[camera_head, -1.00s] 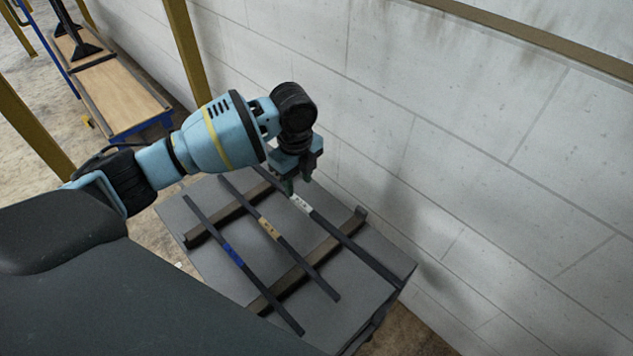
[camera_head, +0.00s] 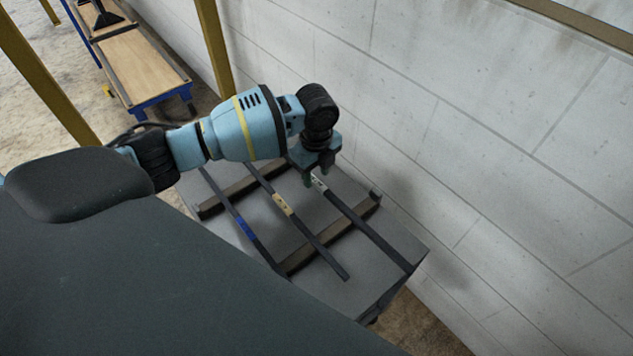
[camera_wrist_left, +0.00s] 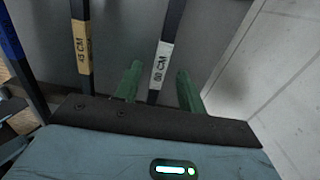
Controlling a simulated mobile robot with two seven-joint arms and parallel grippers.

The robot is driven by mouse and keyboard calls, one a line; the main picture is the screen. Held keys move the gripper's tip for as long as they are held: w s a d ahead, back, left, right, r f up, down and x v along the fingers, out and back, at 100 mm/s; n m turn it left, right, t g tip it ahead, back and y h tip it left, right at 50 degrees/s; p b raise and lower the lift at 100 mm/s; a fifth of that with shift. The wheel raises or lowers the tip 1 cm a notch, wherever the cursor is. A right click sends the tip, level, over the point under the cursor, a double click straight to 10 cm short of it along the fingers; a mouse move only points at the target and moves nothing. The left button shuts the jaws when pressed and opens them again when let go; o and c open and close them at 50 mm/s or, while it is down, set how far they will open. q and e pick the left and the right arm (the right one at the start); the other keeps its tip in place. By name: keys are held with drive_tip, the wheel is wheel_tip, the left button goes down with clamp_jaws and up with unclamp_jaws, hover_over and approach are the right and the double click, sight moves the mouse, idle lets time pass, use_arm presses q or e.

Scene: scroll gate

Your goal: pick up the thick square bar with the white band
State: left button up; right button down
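The dark bar with the white band (camera_head: 319,184) lies farthest right of the bars on the grey table, nearest the wall. In the left wrist view the white band (camera_wrist_left: 161,66) carries printed lettering ending in "CM". My left gripper (camera_head: 320,178) points down at this bar, close to the band. In the left wrist view its two green fingers (camera_wrist_left: 158,72) are apart, one on each side of the bar, with visible gaps to it. I cannot tell how far down the fingertips reach. My right gripper is not in view.
Bars with a yellow band (camera_head: 283,205) and a blue band (camera_head: 245,229) lie to the left, resting across wooden supports (camera_head: 331,234). The grey table (camera_head: 372,282) stands near a white block wall (camera_head: 480,150). A yellow post (camera_head: 213,50) and a blue-framed cart (camera_head: 140,72) stand behind.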

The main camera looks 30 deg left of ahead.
use_arm(q)
drive_tip(key=shift+f, duration=0.85)
clamp_jaws()
idle(0.8)
drive_tip(key=shift+w+r, duration=0.15)
